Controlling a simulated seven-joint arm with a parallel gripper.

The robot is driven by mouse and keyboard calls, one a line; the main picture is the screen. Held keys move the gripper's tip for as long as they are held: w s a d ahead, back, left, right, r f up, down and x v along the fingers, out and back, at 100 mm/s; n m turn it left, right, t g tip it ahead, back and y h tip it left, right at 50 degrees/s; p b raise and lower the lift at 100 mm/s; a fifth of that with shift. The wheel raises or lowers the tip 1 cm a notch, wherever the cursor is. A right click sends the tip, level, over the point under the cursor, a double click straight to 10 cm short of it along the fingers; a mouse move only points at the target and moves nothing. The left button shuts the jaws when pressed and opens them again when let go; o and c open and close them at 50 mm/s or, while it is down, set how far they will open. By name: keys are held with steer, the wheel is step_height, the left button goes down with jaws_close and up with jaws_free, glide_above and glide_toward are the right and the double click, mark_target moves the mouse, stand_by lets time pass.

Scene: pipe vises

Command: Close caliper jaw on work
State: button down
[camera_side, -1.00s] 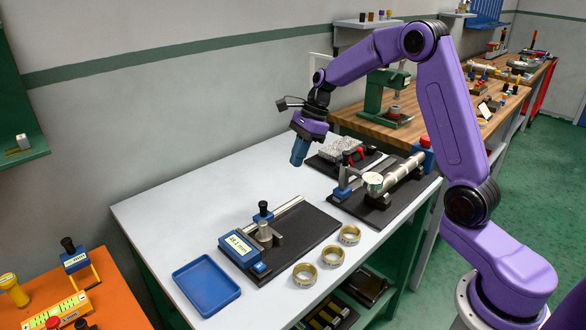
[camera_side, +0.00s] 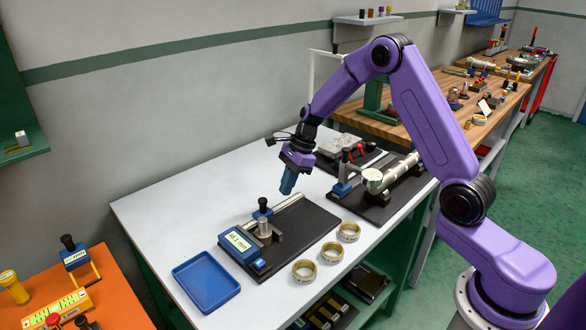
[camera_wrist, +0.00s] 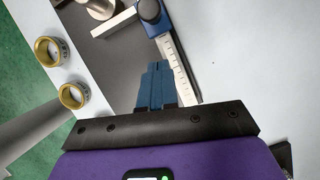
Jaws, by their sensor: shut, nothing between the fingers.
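The caliper lies on a black board (camera_side: 312,222) on the white bench. It has a blue display block (camera_side: 240,243), a steel beam (camera_side: 289,203) and a blue sliding jaw with a black knob (camera_side: 263,207). A short upright steel cylinder (camera_side: 264,227), the work, stands by the jaws. In the wrist view the slider's knob (camera_wrist: 149,10), its steel jaw arm (camera_wrist: 115,22) and the scaled beam (camera_wrist: 182,75) show; the cylinder (camera_wrist: 98,7) is cut off at the top. My gripper (camera_side: 287,189) is shut and empty, above the beam's far end; its blue fingertips (camera_wrist: 156,68) overlap the beam's edge.
Three brass-coloured rings (camera_side: 332,252) stand along the bench's front edge. An empty blue tray (camera_side: 206,283) is at the left. A second black board with a steel pipe in a vise (camera_side: 385,179) stands to the right.

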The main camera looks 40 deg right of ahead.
mark_target(266, 199)
steer(key=shift+w+a+r, duration=0.1)
steer(key=shift+w+a, duration=0.2)
steer(key=shift+a, duration=0.65)
steer(key=shift+w+a+r, duration=0.1)
steer(key=shift+w+a, duration=0.15)
steer(key=shift+a, duration=0.65)
steer(key=shift+a, duration=0.8)
steer(key=shift+f, duration=0.1)
